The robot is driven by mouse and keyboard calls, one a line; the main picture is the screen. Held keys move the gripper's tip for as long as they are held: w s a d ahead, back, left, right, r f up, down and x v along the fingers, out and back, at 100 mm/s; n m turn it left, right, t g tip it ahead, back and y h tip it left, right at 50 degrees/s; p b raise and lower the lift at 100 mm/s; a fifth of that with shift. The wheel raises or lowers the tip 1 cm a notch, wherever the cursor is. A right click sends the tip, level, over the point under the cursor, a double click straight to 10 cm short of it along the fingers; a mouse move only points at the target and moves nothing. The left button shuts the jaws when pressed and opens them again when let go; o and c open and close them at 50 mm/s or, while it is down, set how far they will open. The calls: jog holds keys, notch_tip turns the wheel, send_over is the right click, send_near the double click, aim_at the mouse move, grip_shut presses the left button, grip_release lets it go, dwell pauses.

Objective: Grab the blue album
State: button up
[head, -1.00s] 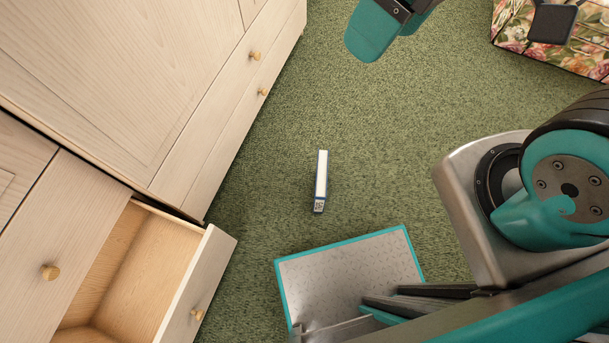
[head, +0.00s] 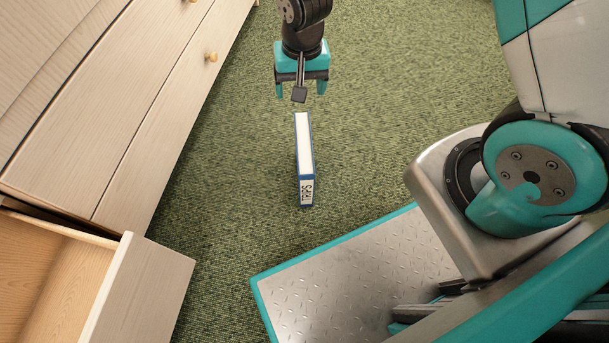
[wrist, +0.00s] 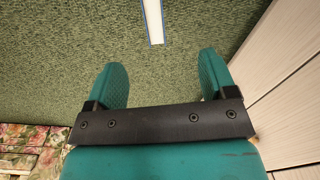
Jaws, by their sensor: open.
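The blue album (head: 304,150) stands on the green carpet, with white page edges up and a label with dark lettering on its near end. In the wrist view, part of the album (wrist: 153,22) shows at the top edge, ahead of the fingers and a little left of the gap's middle; its far part is cut off. My gripper (head: 301,92) is open and empty, just beyond the album's far end in the head view. The two teal fingers (wrist: 163,78) are apart with only carpet between them. The gripper does not appear to touch the album.
A pale wooden cabinet (head: 110,110) runs along the left, with an open drawer (head: 140,290) at the lower left. Its pale front also shows at the right of the wrist view. Floral fabric (wrist: 28,145) shows at the wrist view's lower left. Carpet around the album is clear.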

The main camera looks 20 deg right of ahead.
aim_at(304, 141)
jog(key=shift+m+h, duration=0.3)
jog(key=shift+m, duration=0.1)
jog(key=f+b, duration=0.3)
jog(key=f, duration=0.3)
jog(key=f+b, duration=0.3)
jog(key=f, duration=0.4)
jog(key=d+f+b, duration=0.1)
jog(key=f+b, duration=0.2)
jog(key=f, duration=0.3)
jog(key=shift+w+f, duration=0.25)
jog(key=shift+f, duration=0.15)
notch_tip(304, 141, down, 6)
jog(key=b, duration=0.5)
jog(key=shift+w, duration=0.1)
jog(key=shift+r, duration=0.15)
grip_shut()
